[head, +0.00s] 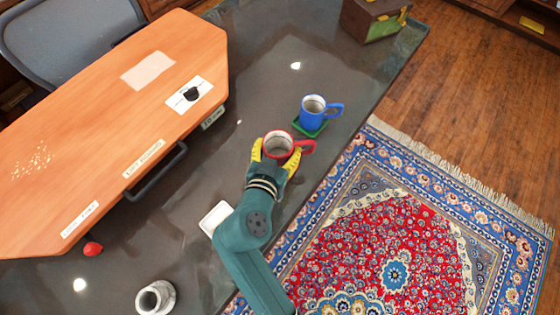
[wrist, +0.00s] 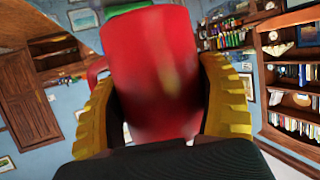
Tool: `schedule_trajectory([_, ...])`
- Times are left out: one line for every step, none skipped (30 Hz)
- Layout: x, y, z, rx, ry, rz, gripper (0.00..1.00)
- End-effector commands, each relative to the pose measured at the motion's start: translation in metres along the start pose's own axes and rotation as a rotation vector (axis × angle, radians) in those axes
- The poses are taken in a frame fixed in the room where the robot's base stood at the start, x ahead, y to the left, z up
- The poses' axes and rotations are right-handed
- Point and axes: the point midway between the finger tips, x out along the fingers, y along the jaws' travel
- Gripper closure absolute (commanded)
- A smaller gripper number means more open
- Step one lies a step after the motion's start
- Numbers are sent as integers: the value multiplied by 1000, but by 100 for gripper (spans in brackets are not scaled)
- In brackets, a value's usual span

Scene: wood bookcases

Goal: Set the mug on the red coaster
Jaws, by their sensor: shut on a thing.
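My gripper (head: 275,156) is shut on a red mug (head: 278,144), with a yellow finger on each side of it. The mug looks upright in the head view, its handle pointing right. In the wrist view the mug (wrist: 155,65) fills the middle between the yellow fingers. I cannot tell whether its base touches the dark table. I see no red coaster; the area under the red mug is hidden. A blue mug (head: 313,108) stands on a green coaster (head: 309,125) just beyond and right of my gripper.
The dark glossy table (head: 265,65) is clear beyond the mugs. A white square piece (head: 214,219) lies beside my arm. A grey-white cup (head: 155,298) stands at the front. An orange wooden panel (head: 110,130) is at left, a brown box (head: 368,20) at far right.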

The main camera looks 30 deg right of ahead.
Motion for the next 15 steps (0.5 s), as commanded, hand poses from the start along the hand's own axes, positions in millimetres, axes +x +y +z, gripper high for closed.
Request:
schedule_trajectory([4, 0, 9, 1, 3, 0, 67])
schedule_trajectory([6, 0, 13, 1, 3, 0, 67])
schedule_trajectory([8, 0, 18, 0, 3, -1, 67])
schedule_trajectory([9, -1, 22, 1, 4, -1, 67])
schedule_trajectory([12, 0, 28, 2, 3, -1, 67])
schedule_trajectory([15, 0, 36, 0, 2, 0, 67])
schedule_trajectory([17, 0, 42, 0, 2, 0, 67])
schedule_trajectory([20, -1, 47, 0, 3, -1, 67])
schedule_trajectory([22, -1, 52, 1, 3, -1, 67])
schedule_trajectory([22, -1, 54, 2, 4, -1, 67])
schedule_trajectory([22, -1, 54, 3, 5, -2, 67])
schedule_trajectory([22, -1, 53, 4, 5, -2, 67])
schedule_trajectory([22, -1, 53, 4, 6, -3, 67])
schedule_trajectory([22, -1, 52, 4, 5, -2, 67])
schedule_trajectory([22, -1, 52, 4, 5, -2, 67])
